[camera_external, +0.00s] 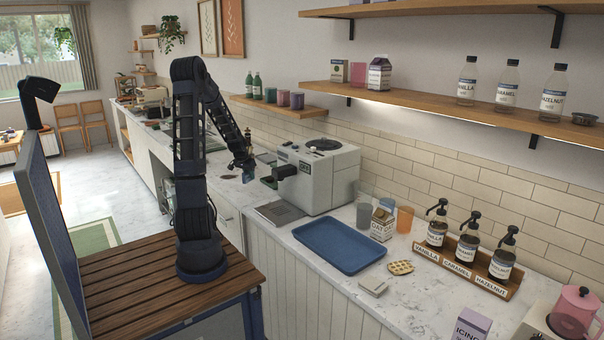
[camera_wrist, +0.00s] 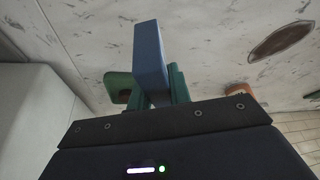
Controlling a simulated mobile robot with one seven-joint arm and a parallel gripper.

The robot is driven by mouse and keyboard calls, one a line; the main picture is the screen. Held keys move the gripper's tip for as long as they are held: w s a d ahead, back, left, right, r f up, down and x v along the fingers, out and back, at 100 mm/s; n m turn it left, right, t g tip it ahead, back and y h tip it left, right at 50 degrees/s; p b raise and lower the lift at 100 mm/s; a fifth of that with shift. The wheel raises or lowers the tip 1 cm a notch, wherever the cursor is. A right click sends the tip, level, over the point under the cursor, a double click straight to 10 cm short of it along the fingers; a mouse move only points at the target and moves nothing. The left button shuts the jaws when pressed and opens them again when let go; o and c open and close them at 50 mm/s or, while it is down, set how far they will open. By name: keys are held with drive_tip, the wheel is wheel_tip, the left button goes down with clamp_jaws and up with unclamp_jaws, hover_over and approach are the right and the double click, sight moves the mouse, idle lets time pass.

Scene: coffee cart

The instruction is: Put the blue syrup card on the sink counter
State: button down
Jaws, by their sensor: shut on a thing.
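The blue syrup card (camera_wrist: 150,55) is a flat blue slab standing up from my gripper (camera_wrist: 157,92) in the wrist view. My gripper is shut on its lower end. In the external view my gripper (camera_external: 243,163) hangs over the counter behind the coffee machine, pointing down, with a small patch of blue (camera_external: 247,177) at its tip. The pale marbled counter (camera_wrist: 220,40) fills the background of the wrist view. I cannot tell whether the card touches it. The card's label is not readable.
A brown oval item (camera_wrist: 282,42) lies on the counter, with an orange-brown object (camera_wrist: 240,89) and a green object (camera_wrist: 118,86) near the fingers. The coffee machine (camera_external: 325,178) stands close to my gripper. A blue tray (camera_external: 338,246) and syrup bottle rack (camera_external: 467,262) are nearer.

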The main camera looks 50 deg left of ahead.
sight(246, 172)
drive_tip(key=shift+f, duration=2.6)
drive_tip(key=shift+f, duration=0.1)
drive_tip(key=c, duration=1.3)
unclamp_jaws()
drive_tip(key=v, duration=1.2)
